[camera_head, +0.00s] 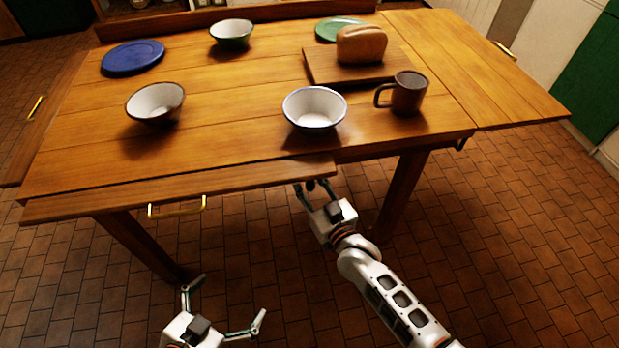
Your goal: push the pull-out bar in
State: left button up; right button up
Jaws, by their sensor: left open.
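A wooden board (110,207) with a brass handle (178,208) lies along the table's front edge and sticks out a little. I cannot tell for sure whether this is the pull-out bar or a leaf. My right gripper (314,185) is at the right end of this board, just under the table's front edge. A small dark piece shows between its fingers. Its fingertips are partly hidden, so I cannot tell if it grips or touches anything. My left gripper (224,308) is open and empty, low in front of the table, apart from the board.
The wooden table (225,100) holds white bowls (314,109), a brown mug (408,92), a bread loaf (361,45) on a cutting board (322,68), and blue (132,57) and green plates. A right leaf (490,75) extends level. The tiled floor in front is open.

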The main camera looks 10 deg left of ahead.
jog(key=shift+d, duration=0.1)
pick_arm(q)
jog(key=shift+s, duration=0.15)
pick_arm(e)
jog(key=v, duration=1.2)
pick_arm(q)
jog(key=shift+f, duration=0.1)
jog(key=shift+n, duration=0.4)
jog(key=r+p, duration=0.2)
jog(key=p, duration=0.3)
jog(key=s+r+p, duration=0.1)
jog(key=r+p, duration=0.2)
jog(key=p, duration=0.3)
jog(key=shift+s+r+p, duration=0.15)
jog(key=shift+r+p, duration=0.1)
jog(key=shift+p, duration=0.05)
pick_arm(e)
jog(key=s+d+m+g+h, duration=0.2)
jog(key=s+d+g+h, duration=0.2)
jog(key=s+d, duration=1.6)
jog(key=s+h, duration=0.2)
jog(key=h, duration=0.1)
jog(key=shift+g, duration=0.3)
pick_arm(q)
jog(key=shift+d+r, duration=0.1)
jog(key=shift+c, duration=0.4)
pick_arm(e)
jog(key=shift+s+f, duration=0.1)
jog(key=shift+c, duration=0.3)
